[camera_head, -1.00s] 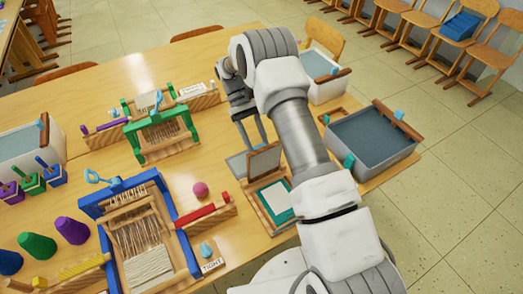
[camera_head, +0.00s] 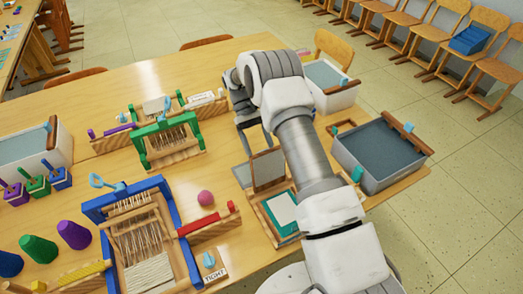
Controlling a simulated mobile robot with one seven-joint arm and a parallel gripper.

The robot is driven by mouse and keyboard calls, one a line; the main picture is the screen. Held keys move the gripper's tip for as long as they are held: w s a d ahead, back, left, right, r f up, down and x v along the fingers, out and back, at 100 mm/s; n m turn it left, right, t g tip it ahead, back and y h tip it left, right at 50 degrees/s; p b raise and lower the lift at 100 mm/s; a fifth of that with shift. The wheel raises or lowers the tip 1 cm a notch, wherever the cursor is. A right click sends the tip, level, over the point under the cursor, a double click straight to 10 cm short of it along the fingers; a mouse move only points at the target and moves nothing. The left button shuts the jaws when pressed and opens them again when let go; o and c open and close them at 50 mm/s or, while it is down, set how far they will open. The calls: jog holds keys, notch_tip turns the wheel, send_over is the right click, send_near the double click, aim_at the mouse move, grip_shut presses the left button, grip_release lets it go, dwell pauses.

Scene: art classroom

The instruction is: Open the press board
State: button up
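The press board stands open on the table. Its wooden lid (camera_head: 269,171) is raised, tilted up behind its base. The base (camera_head: 264,216) has a wooden frame and holds a teal sheet with a white sheet (camera_head: 284,208) on top. My gripper (camera_head: 256,143) is just behind and above the raised lid, pointing down. Its two fingers look spread apart with nothing visible between them. I cannot tell whether a finger touches the lid. My arm covers the area to the right of the lid.
A grey basin (camera_head: 378,158) stands right of my arm, and another basin (camera_head: 330,88) behind it. A green loom (camera_head: 166,140) and a blue loom (camera_head: 140,235) stand left. A pink ball (camera_head: 205,198) and red bar (camera_head: 207,222) lie near the base.

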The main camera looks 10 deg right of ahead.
jog(key=shift+o, duration=0.3)
jog(key=shift+r, duration=0.2)
jog(key=p+v, duration=0.3)
jog(key=v, duration=0.4)
jog(key=shift+r, duration=0.2)
jog(key=shift+w, duration=0.15)
jog(key=shift+a, duration=0.1)
dwell(0.3)
